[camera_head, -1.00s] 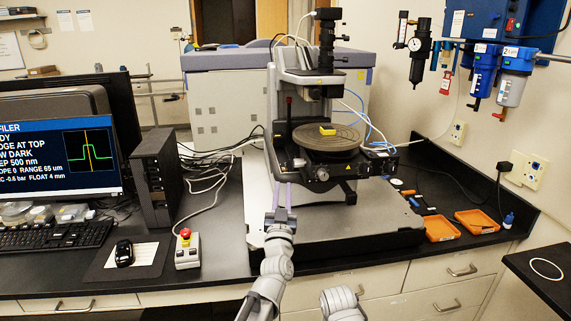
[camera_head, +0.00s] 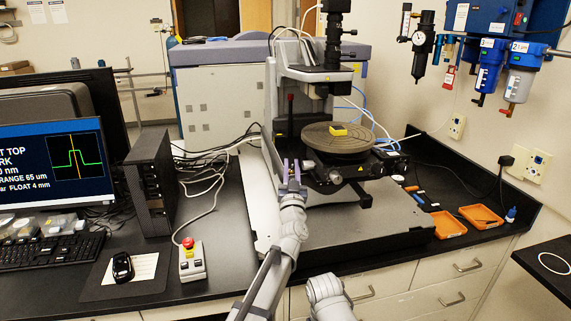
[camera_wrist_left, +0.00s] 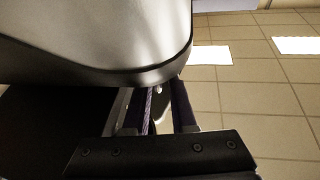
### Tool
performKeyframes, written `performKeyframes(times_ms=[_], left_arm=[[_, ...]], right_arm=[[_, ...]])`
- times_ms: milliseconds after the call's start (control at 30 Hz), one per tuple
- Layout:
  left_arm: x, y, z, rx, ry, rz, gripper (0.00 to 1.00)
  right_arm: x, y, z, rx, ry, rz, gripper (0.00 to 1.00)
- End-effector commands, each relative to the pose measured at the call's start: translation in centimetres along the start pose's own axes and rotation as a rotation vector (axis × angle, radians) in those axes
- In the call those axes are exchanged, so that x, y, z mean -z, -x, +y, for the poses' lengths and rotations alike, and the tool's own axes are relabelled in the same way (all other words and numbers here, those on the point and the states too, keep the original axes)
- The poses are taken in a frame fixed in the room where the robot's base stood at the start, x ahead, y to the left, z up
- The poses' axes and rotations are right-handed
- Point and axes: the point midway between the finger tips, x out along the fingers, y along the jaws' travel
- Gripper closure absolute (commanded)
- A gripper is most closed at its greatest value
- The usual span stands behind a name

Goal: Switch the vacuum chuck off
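The vacuum chuck (camera_head: 320,143) is a dark round disc on the profiler's stage, with a small yellow block (camera_head: 338,130) on top. My left gripper (camera_head: 291,164) is upright at the left front of the stage, just left of the black stage housing (camera_head: 325,176). Its two purple fingers stand a little apart. In the left wrist view, the left gripper (camera_wrist_left: 166,92) has a narrow gap between its fingers, with a small bright tip (camera_wrist_left: 158,91) there. I cannot tell whether the fingers touch it. The chuck's switch cannot be clearly made out. My right gripper is out of view.
The profiler's column (camera_head: 326,45) rises behind the chuck. A control box with a red button (camera_head: 190,262), a mouse (camera_head: 122,267) and a monitor (camera_head: 55,163) are to the left. Orange trays (camera_head: 481,217) lie to the right. The grey base plate's front (camera_head: 345,232) is clear.

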Motion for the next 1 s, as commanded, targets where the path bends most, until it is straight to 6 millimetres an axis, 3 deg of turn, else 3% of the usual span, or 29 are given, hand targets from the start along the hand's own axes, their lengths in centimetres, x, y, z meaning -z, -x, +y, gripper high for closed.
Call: performKeyframes(times_ms=[300,500,1000], left_arm=[[0.02,-0.07,0.14,0.000,0.000,0.000,0.77],[0.02,-0.06,0.14,0.000,0.000,0.000,0.99],[0.17,-0.13,0.09,0.001,0.002,-0.007,1.00]], right_arm=[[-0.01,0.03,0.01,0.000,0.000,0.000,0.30],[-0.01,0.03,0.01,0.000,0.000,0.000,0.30],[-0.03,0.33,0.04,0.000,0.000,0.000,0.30]])
